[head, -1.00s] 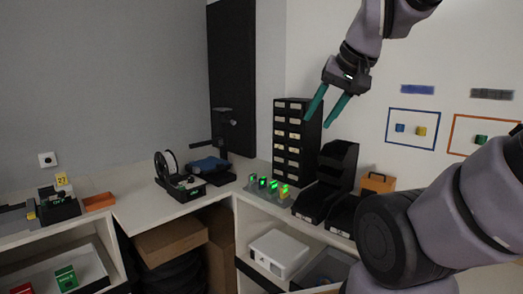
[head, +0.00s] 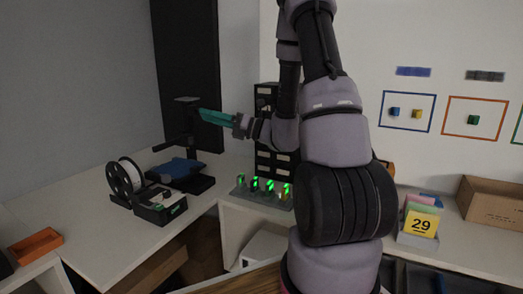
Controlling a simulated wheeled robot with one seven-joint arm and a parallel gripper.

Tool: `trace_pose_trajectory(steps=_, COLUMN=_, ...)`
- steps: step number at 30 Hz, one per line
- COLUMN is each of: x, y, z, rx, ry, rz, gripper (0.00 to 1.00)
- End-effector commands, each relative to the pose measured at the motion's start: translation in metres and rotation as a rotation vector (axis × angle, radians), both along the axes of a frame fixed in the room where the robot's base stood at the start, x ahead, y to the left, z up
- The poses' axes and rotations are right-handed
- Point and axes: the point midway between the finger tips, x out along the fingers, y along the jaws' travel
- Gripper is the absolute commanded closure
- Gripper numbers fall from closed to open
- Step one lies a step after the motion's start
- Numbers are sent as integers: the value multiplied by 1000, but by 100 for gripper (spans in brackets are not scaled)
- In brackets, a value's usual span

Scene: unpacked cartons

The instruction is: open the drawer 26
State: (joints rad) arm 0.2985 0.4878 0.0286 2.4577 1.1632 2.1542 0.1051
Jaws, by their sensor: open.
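A black drawer cabinet (head: 264,168) with pale-labelled drawers stands against the wall at the back of the counter. My arm hides most of it; a strip of its left side and some labels show. The labels are too small to read, so I cannot tell which drawer is 26. My gripper (head: 208,116) has teal fingers pointing left, seen nearly edge-on. It is open and empty, in front of and left of the cabinet's upper part in the picture, apart from its drawers.
Small items with green lights (head: 256,185) stand on a grey holder in front of the cabinet. A black stand (head: 188,140) with a blue item and a filament spool (head: 124,178) are to the left. A block marked 29 (head: 419,222) and a cardboard carton (head: 494,202) are at right.

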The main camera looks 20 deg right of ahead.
Motion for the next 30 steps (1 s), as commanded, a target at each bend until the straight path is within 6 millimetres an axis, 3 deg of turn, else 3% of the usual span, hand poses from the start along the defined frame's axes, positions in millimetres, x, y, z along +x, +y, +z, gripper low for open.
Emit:
trace_pose_trajectory(steps=1, x=21, y=-26, z=-23, rx=103, ry=86, rz=-107, gripper=58)
trace_pose_trajectory(steps=3, x=44, y=-65, z=-53, rx=238, ry=179, rz=-262, gripper=58)
trace_pose_trajectory(steps=6, x=61, y=-122, z=-102, rx=406, ry=287, rz=-482, gripper=58)
trace_pose_trajectory(steps=9, x=61, y=-172, z=-149, rx=530, ry=361, rz=-674, gripper=58)
trace_pose_trajectory(steps=12, x=55, y=-204, z=-181, rx=606, ry=398, rz=-807, gripper=58)
trace_pose_trajectory(steps=15, x=49, y=-221, z=-198, rx=644, ry=415, rz=-879, gripper=58)
trace_pose_trajectory(steps=20, x=50, y=-229, z=-205, rx=661, ry=418, rz=-909, gripper=58)
trace_pose_trajectory(steps=26, x=74, y=-231, z=-200, rx=661, ry=416, rz=-909, gripper=58)
trace_pose_trajectory(steps=30, x=102, y=-234, z=-196, rx=661, ry=415, rz=-907, gripper=58)
